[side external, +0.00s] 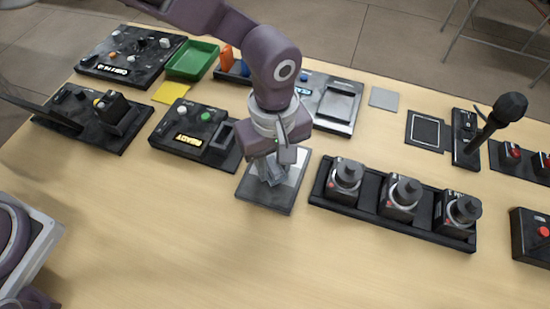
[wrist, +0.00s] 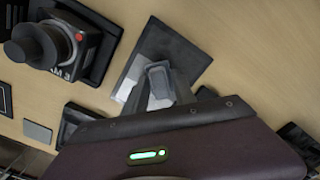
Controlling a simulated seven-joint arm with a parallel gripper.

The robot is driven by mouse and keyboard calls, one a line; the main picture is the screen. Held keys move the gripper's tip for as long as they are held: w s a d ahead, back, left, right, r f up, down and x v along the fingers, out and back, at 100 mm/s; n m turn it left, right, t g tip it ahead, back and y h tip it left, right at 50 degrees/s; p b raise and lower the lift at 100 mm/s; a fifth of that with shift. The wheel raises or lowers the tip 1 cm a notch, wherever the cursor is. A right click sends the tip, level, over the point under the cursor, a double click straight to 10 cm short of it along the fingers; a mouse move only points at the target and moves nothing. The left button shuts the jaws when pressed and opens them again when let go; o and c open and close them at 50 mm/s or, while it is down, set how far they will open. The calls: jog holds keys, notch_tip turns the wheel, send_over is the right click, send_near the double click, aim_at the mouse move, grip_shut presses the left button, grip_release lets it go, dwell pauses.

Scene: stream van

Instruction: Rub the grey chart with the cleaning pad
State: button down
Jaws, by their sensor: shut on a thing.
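The grey chart (side external: 263,201) is a dark board with paler patches, lying flat on the table at the middle of the side view. In the wrist view the chart (wrist: 180,48) lies beyond my fingers. My gripper (side external: 270,178) points down over it and is shut on a small grey thing, taken as the cleaning pad (wrist: 157,73). The pad is mostly hidden by the fingers in the side view. It is at or just above the chart's surface; whether they touch I cannot tell.
A black rack with three camera-like units (side external: 400,197) stands close right of the chart. A black control box (side external: 190,132) is close on the left. A green tray (side external: 192,60) and a grey square (side external: 383,98) lie farther back. The table in front is clear.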

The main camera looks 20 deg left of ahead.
jog(key=shift+w, duration=3.1)
jog(key=shift+w+r, duration=0.15)
jog(key=shift+w, duration=0.05)
notch_tip(320, 180, up, 8)
jog(key=shift+s+f, duration=0.1)
jog(key=shift+f, duration=0.15)
